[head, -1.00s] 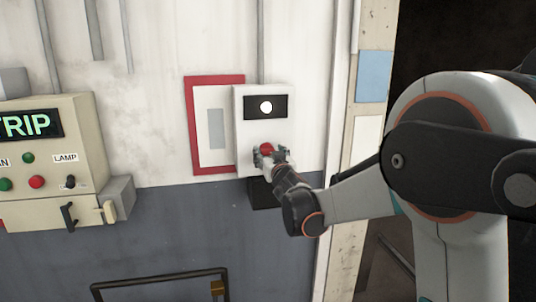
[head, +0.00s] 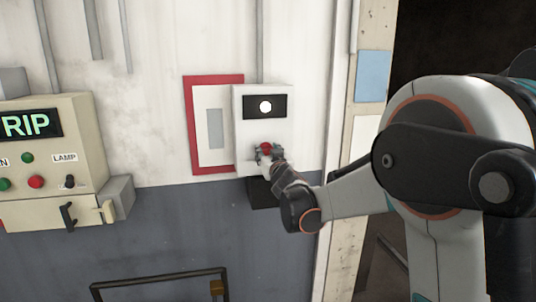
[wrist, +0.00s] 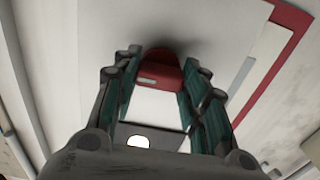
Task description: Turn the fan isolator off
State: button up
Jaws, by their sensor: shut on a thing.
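The fan isolator looks to be the white wall box (head: 281,128) with a black window and a lit white lamp (head: 265,107) in it. Its red knob (head: 265,147) sits low on the box's front. My gripper (head: 268,155) is at the knob. In the wrist view the red knob (wrist: 160,72) shows between the two fingers of my gripper (wrist: 160,88), which are closed on its sides. A pale mark shows on the knob. The box front (wrist: 155,107) fills the space behind the fingers.
A beige panel (head: 75,125) reading "RIP", with green and red buttons and a lamp switch, is at left. A red-framed sheet (head: 188,120) hangs beside the isolator. A dark metal frame (head: 150,277) stands below. A dark doorway (head: 440,40) is at right.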

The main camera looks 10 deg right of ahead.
jog(key=n+b, duration=0.1)
jog(key=n, duration=0.3)
jog(key=n+b, duration=0.1)
jog(key=n, duration=0.3)
jog(key=shift+n, duration=0.3)
jog(key=n+b, duration=0.1)
jog(key=n, duration=0.3)
jog(key=shift+n, duration=2.6)
jog(key=o, duration=1.1)
jog(key=shift+c, duration=0.2)
